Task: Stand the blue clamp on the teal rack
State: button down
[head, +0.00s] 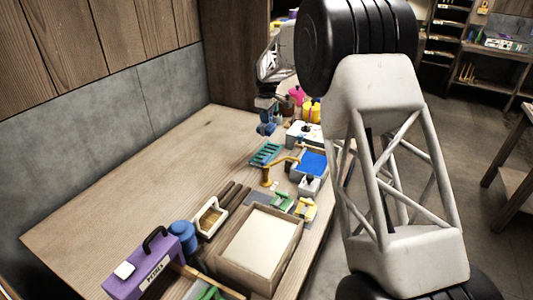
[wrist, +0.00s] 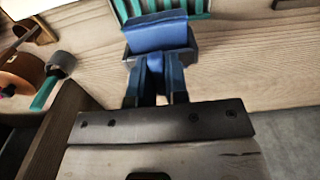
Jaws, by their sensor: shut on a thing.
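My gripper (head: 265,104) is shut on the blue clamp (head: 267,126) and holds it from above, over the far part of the workbench. The clamp hangs below the jaws in the head view. In the wrist view the clamp (wrist: 160,36) shows as a broad blue block beyond the jaws (wrist: 156,80). The teal rack (head: 266,153) is a slotted piece lying on the bench, nearer the head camera than the clamp. In the wrist view the rack (wrist: 200,8) shows at the top edge, partly hidden behind the clamp. The gap between clamp and rack is hard to judge.
A mustard-coloured bracket (head: 267,173) and a blue-topped tray (head: 313,162) stand close to the rack. Pink (head: 297,94) and yellow items crowd the far bench edge. A wooden tray (head: 246,284) and a purple case (head: 150,268) are in front. The bench left of the rack is clear.

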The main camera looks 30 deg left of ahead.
aim_at(267, 130)
jog(key=shift+f, duration=3.1)
jog(key=shift+f, duration=1.9)
jog(key=shift+f, duration=0.1)
jog(key=c, duration=1.1)
grip_release()
notch_tip(267, 130, up, 12)
jog(key=shift+r, duration=0.15)
